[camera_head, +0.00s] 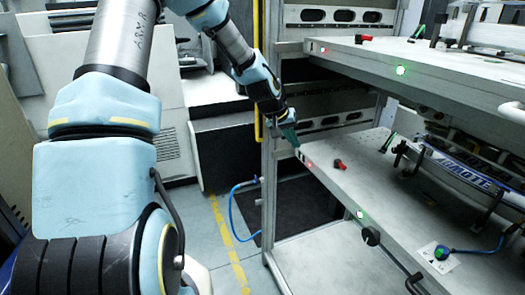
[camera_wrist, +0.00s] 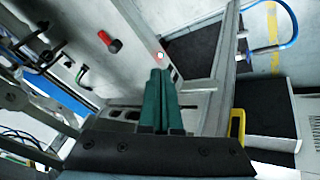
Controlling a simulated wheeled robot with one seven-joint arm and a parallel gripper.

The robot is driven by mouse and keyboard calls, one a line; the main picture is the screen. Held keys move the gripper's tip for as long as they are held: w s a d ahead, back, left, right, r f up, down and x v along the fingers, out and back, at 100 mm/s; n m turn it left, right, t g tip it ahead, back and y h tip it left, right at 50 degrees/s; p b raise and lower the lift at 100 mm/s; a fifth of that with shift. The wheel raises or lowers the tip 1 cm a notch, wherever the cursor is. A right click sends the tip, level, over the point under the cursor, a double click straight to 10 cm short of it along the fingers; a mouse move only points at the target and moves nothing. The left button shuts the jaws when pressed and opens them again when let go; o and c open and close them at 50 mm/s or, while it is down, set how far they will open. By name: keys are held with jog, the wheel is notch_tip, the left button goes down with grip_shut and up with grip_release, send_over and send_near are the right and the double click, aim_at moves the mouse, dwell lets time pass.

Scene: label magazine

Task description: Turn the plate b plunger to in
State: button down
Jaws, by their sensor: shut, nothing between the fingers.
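The lower plate (camera_head: 350,190) in the rack carries a small red plunger (camera_head: 340,164) with a dark end on its top near the left corner. In the wrist view the red plunger (camera_wrist: 107,40) lies up and left of my fingertips. A similar red plunger (camera_head: 362,39) sits on the upper plate (camera_head: 420,70). I see no letters telling which plate is b. My gripper (camera_head: 296,146) is shut and empty at the left corner of the lower plate's front edge. In the wrist view its teal fingers (camera_wrist: 160,72) are together near a lit red spot (camera_wrist: 160,56) on that edge.
Green lights (camera_head: 360,214) and red lights mark the plate edges. A black knob (camera_head: 371,236) juts from the lower plate's front. Rack posts and a yellow bar (camera_head: 257,80) stand close to my arm. A blue hose (camera_head: 236,205) hangs left of the rack.

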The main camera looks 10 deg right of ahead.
jog(key=s+a+r+n+y, duration=0.1)
jog(key=s+a, duration=0.4)
jog(key=a, duration=0.5)
jog(key=s+a+r+n+y, duration=0.1)
jog(key=s+a+r+y, duration=0.1)
jog(key=s+a, duration=0.4)
jog(key=s+a+r+n+g+y, duration=0.1)
jog(key=s+a, duration=0.5)
jog(key=a, duration=0.9)
jog(key=shift+r+n+y, duration=0.45)
jog(key=shift+n+y, duration=0.05)
jog(key=shift+y, duration=0.3)
